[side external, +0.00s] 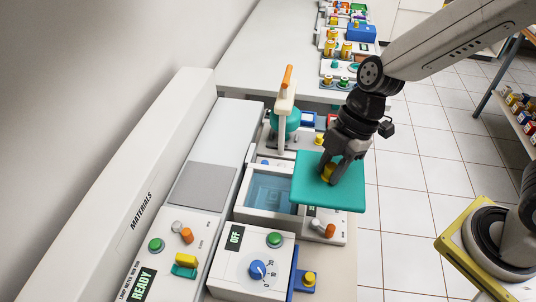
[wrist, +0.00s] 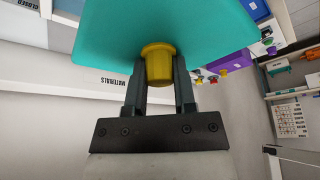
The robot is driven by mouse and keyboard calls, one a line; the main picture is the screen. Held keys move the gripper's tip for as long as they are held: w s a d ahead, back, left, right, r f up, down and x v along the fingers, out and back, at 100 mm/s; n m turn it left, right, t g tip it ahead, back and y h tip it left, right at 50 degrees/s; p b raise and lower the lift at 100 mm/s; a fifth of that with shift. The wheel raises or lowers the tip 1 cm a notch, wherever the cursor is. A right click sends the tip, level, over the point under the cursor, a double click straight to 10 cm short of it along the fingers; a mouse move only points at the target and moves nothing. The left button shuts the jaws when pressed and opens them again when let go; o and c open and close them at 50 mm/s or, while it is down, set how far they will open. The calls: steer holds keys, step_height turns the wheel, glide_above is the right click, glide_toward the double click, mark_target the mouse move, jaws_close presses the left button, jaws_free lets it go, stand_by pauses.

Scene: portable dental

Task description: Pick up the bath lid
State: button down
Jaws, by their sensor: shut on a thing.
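The bath lid (side external: 345,195) is a flat teal plate with a yellow knob (side external: 328,171) on top. My gripper (side external: 333,172) is shut on the yellow knob and holds the lid in the air, above and to the right of the bath (side external: 242,214). The bath is open, with blue liquid (side external: 269,190) showing; the lid hides its right part. In the wrist view the lid (wrist: 200,25) fills the upper middle, and the knob (wrist: 158,65) sits between the dark fingers.
A machine with a green button and blue dial (side external: 257,269) stands in front of the bath. Behind it is a device with an upright orange-tipped lever (side external: 286,82). The MATERIALS unit (side external: 110,215) runs along the left. Open floor (side external: 405,190) lies to the right.

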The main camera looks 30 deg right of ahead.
steer(key=shift+s+d+r, duration=0.2)
steer(key=shift+s+r, duration=0.05)
steer(key=shift+s, duration=0.2)
steer(key=shift+s+d+r, duration=0.15)
steer(key=shift+s+r, duration=0.05)
steer(key=shift+s, duration=0.25)
steer(key=w+a+f, duration=0.3)
steer(key=w+a, duration=0.6)
steer(key=w, duration=0.4)
steer(key=w+a+f, duration=0.4)
steer(key=w+a, duration=0.5)
steer(key=w, duration=0.3)
steer(key=shift+w+f, duration=0.15)
steer(key=shift+w, duration=0.2)
steer(key=shift+f, duration=0.25)
steer(key=shift+f, duration=3.25)
steer(key=shift+f, duration=0.15)
